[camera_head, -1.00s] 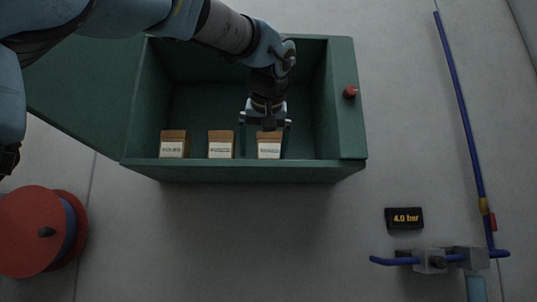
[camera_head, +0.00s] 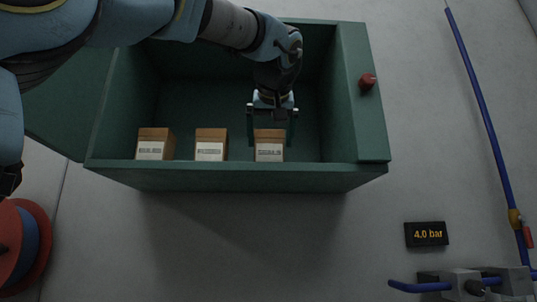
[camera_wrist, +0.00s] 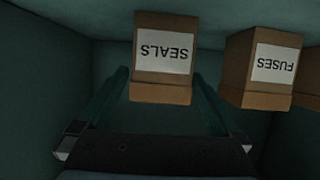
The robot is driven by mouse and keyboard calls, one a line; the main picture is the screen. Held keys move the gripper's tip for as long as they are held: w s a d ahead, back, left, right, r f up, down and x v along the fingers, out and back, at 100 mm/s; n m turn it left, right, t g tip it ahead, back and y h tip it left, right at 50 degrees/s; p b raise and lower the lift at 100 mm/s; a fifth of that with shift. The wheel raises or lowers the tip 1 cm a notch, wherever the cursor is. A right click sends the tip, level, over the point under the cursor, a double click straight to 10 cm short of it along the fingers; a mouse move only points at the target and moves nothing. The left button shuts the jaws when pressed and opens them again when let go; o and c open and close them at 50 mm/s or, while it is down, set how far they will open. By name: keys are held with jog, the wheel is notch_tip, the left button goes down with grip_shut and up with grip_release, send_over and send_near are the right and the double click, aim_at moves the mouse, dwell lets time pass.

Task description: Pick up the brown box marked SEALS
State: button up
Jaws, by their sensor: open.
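The brown box marked SEALS (camera_wrist: 165,58) has a white label, upside down in the wrist view. In the head view it is the rightmost box (camera_head: 269,147) of a row along the near wall of the green bin. My gripper (camera_head: 271,128) is open, with its fingers reaching down around the box's sides. In the wrist view my gripper (camera_wrist: 160,80) has one finger on each side of the box's lower part, with no clear contact. How deep the fingers reach along the box is hard to tell.
The FUSES box (camera_wrist: 262,68) stands close beside the SEALS box. Another labelled box (camera_head: 155,145) is farther left. The green bin (camera_head: 235,180) has walls around the boxes, and a red knob (camera_head: 367,81) sits on its right rim. The bin floor behind the boxes is clear.

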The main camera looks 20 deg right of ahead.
aim_at(268, 158)
jog(key=p+x, duration=0.2)
jog(key=x, duration=0.5)
jog(key=shift+w+f, duration=0.2)
jog(key=shift+a, duration=0.1)
jog(key=c, duration=1.4)
